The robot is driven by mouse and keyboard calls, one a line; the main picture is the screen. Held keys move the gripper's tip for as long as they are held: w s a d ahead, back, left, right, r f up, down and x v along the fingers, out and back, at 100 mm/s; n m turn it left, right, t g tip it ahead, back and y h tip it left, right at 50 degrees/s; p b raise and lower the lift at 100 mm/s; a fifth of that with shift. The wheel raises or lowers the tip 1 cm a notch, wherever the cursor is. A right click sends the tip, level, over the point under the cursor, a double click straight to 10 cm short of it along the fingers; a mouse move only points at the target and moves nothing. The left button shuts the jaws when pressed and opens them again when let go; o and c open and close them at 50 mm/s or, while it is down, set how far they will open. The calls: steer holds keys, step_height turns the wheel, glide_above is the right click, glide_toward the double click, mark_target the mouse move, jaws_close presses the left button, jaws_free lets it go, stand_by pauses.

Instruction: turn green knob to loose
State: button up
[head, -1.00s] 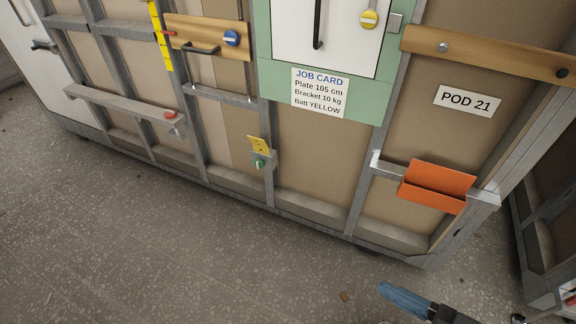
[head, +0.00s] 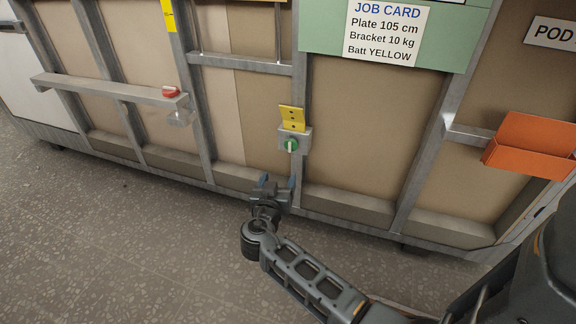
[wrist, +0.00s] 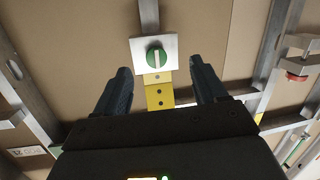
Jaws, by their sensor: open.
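The green knob (head: 290,145) is a round green dial with a pale bar across it, on a small grey metal plate on an upright frame post. The bar looks near upright in the head view. A yellow plate with dark holes (head: 292,117) stands just above it. In the wrist view the knob (wrist: 157,57) is ahead, between and beyond the fingertips. My gripper (head: 277,181) is open and empty, below and slightly left of the knob in the head view, apart from it. In the wrist view my gripper's two fingers (wrist: 159,75) flank the yellow plate.
A shelf rail (head: 105,90) with a red knob (head: 171,92) is at the left. An orange bin (head: 532,146) sticks out at the right. A job card (head: 386,32) is above. The speckled floor (head: 100,240) in front of the pod is clear.

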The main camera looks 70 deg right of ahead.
mark_target(289, 147)
steer(key=d+m+b, duration=0.1)
steer(key=d, duration=0.3)
steer(key=w+d+r+m+g+h, duration=0.1)
steer(key=d, duration=0.3)
steer(key=w+d+r+m+g+h+b, duration=0.1)
steer(key=d, duration=0.3)
steer(key=shift+w+d+b, duration=0.1)
steer(key=shift+b, duration=0.2)
steer(key=shift+c, duration=0.3)
steer(key=c, duration=1)
